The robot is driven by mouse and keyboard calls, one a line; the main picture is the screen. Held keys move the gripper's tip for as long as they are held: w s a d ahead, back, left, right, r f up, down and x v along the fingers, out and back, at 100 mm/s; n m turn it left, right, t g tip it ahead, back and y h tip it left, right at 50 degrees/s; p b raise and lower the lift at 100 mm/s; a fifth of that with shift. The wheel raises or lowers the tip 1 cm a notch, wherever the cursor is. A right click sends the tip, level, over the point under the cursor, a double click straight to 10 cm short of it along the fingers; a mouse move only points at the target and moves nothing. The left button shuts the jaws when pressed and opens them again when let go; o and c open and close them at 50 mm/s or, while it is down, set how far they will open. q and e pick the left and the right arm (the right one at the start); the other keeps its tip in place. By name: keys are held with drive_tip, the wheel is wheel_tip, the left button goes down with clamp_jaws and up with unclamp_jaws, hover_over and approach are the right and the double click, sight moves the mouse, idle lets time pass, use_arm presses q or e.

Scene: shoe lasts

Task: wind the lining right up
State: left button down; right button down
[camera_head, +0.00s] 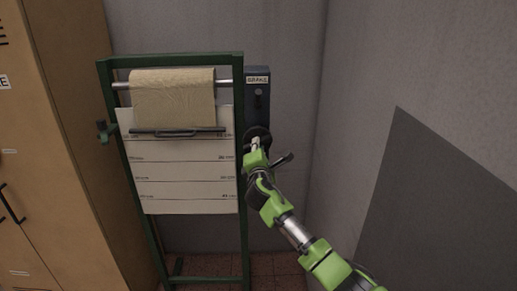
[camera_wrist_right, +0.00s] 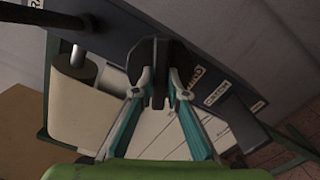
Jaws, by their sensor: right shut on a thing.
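The tan lining (camera_head: 173,98) hangs from a roll on a metal rod across the top of a green frame (camera_head: 243,190). A dark bar with a handle (camera_head: 177,132) runs along its lower edge, in the upper part of a white board (camera_head: 185,190) with marked lines. The roll also shows in the right wrist view (camera_wrist_right: 75,95). My right gripper (camera_head: 256,143) is at the frame's right post, below a blue box. In the right wrist view its fingers (camera_wrist_right: 159,92) are shut on a dark crank handle (camera_wrist_right: 158,97). My left gripper is out of view.
The blue box (camera_head: 257,105) carries a label and a small dark lever (camera_head: 258,98). A wooden cabinet (camera_head: 60,150) stands close on the left. A grey wall with a darker panel (camera_head: 430,210) is on the right. A green knob (camera_head: 104,131) sticks out from the left post.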

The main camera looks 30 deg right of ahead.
idle(0.3)
drive_tip(key=m+b, duration=0.2)
drive_tip(key=m, duration=0.1)
drive_tip(key=shift+m, duration=0.3)
drive_tip(key=shift+f+m+b, duration=0.2)
drive_tip(key=shift+m+b, duration=0.6)
drive_tip(key=c, duration=1.9)
unclamp_jaws()
drive_tip(key=shift+r, duration=0.2)
